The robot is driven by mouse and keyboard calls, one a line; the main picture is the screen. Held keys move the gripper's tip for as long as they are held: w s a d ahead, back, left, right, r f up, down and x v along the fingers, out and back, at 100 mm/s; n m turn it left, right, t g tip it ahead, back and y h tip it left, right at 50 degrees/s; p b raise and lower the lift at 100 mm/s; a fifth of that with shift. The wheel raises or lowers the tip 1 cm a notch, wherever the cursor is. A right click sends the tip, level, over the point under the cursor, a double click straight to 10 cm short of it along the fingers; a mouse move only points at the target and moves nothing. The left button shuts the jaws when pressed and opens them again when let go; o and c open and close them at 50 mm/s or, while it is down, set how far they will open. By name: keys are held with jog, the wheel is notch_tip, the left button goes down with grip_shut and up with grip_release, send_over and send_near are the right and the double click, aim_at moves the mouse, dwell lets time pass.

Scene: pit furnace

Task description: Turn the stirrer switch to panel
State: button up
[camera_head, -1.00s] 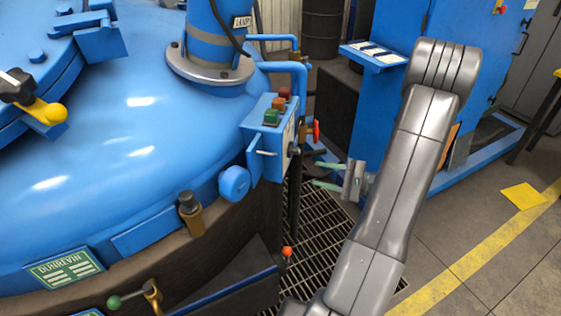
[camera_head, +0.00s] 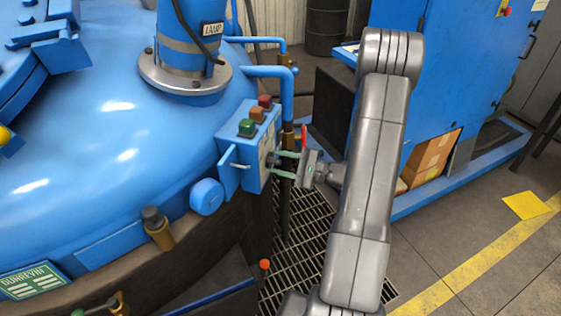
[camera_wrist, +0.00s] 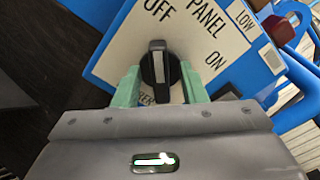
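The stirrer switch (camera_wrist: 160,68) is a black knob with a pale pointer bar on a white plate in the wrist view. Its bar stands nearly upright in the picture, with OFF above it, PANEL to the upper right and ON to the right. Lettering below the knob is partly hidden by my gripper. My gripper (camera_wrist: 161,86) has its two green fingers apart, one on each side of the knob. I cannot tell whether they touch it. In the head view my gripper (camera_head: 282,166) reaches the right face of the blue control box (camera_head: 237,166).
The box carries green, orange and red buttons (camera_head: 257,115) on top and stands beside the blue furnace lid (camera_head: 110,130). A red-handled valve (camera_head: 304,136) and pipes stand just behind my gripper. Floor grating (camera_head: 305,245) lies below. A blue cabinet (camera_head: 455,60) stands behind my arm.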

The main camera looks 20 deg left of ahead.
grip_shut()
jog(key=shift+m, duration=0.3)
jog(key=m+p, duration=0.1)
jog(key=m, duration=0.2)
jog(key=shift+w+r+m, duration=0.1)
jog(key=shift+m, duration=0.3)
jog(key=m+p, duration=0.2)
jog(key=m, duration=0.2)
jog(key=shift+m, duration=0.3)
dwell(0.4)
grip_release()
